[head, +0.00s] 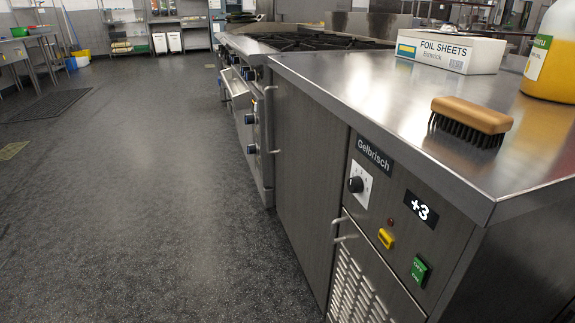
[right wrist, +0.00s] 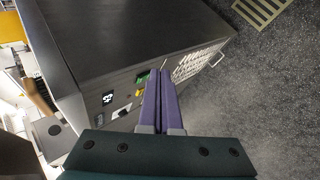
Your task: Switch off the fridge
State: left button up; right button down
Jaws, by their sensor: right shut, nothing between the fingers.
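The fridge (head: 395,222) is a grey under-counter unit on the right in the head view, marked "Gelbrisch". Its panel holds a black knob (head: 355,184), a "+3" display (head: 421,209), a small red lamp (head: 391,222), a yellow switch (head: 386,238) and a green switch (head: 419,271) with small lettering. My right gripper (right wrist: 161,72) shows only in the right wrist view. It is shut and empty, its purple fingers in front of the panel. The green switch (right wrist: 143,77) shows just left of the fingertips; contact cannot be told. My left gripper is not in view.
On the steel counter (head: 350,85) are a wooden brush (head: 470,120), a foil sheets box (head: 450,50) and a yellow bottle (head: 552,60). A stove (head: 300,42) stands beyond the fridge. The floor (head: 150,180) at left is largely clear.

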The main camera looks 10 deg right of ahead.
aim_at(418, 272)
jog(key=w+a+f+n+t+h+b, duration=0.4)
jog(key=f+t+b, duration=0.5)
jog(key=b, duration=0.9)
jog(key=shift+w+a+f+n+h+b, duration=0.2)
jog(key=shift+w+a+n+h+b, duration=0.2)
jog(key=shift+w+a, duration=0.55)
jog(key=shift+a, duration=0.1)
jog(key=x, duration=0.4)
jog(key=s+d+b+x, duration=0.1)
jog(key=x, duration=0.3)
jog(key=s+d+b+x, duration=0.1)
jog(key=x, duration=0.3)
jog(key=shift+w+d+r, duration=0.2)
jog(key=shift+w+d, duration=0.1)
jog(key=shift+d, duration=0.1)
